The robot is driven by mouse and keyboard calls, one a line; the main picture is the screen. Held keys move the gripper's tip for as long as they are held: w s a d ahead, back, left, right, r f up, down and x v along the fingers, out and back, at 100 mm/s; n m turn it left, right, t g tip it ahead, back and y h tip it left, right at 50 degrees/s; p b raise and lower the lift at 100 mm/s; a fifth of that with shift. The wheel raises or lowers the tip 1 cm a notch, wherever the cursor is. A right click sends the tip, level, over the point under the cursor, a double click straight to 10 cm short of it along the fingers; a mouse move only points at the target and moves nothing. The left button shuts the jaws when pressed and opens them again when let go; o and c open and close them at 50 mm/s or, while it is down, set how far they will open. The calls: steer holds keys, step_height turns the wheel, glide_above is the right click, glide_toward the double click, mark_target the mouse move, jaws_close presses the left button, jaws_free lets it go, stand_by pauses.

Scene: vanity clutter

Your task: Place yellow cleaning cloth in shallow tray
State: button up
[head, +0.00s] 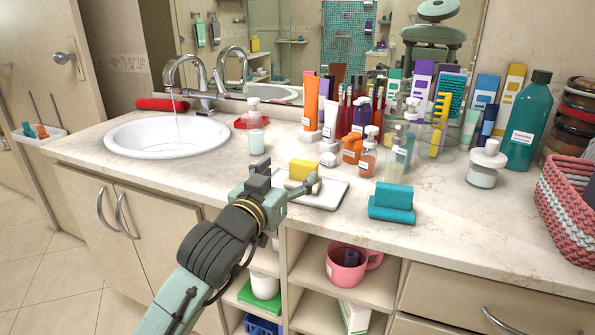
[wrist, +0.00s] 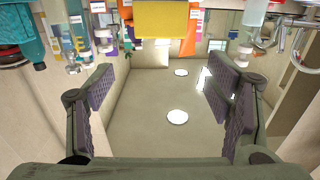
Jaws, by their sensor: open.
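The yellow cleaning cloth (head: 302,169) is a small folded block on the counter, just beyond my gripper. In the wrist view the cloth (wrist: 167,20) is at the top centre, past the fingertips and not between them. The shallow tray (head: 330,194) is a low, pale, dark-edged tray near the counter's front. My gripper (head: 290,181) hides its left part. The cloth shows at the tray's back left; I cannot tell whether it rests on the tray or behind it. My gripper, also in the wrist view (wrist: 162,95), is open and empty, its fingers wide apart.
A folded teal cloth (head: 391,202) lies right of the tray. A clear soap bottle (head: 256,128) stands back left, near the sink (head: 166,137). Several bottles and tubes crowd behind the tray, including an amber pump bottle (head: 368,158). Open shelves with a pink mug (head: 347,268) are below.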

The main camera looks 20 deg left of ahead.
steer(key=shift+s+b, duration=0.3)
steer(key=shift+s, duration=1.35)
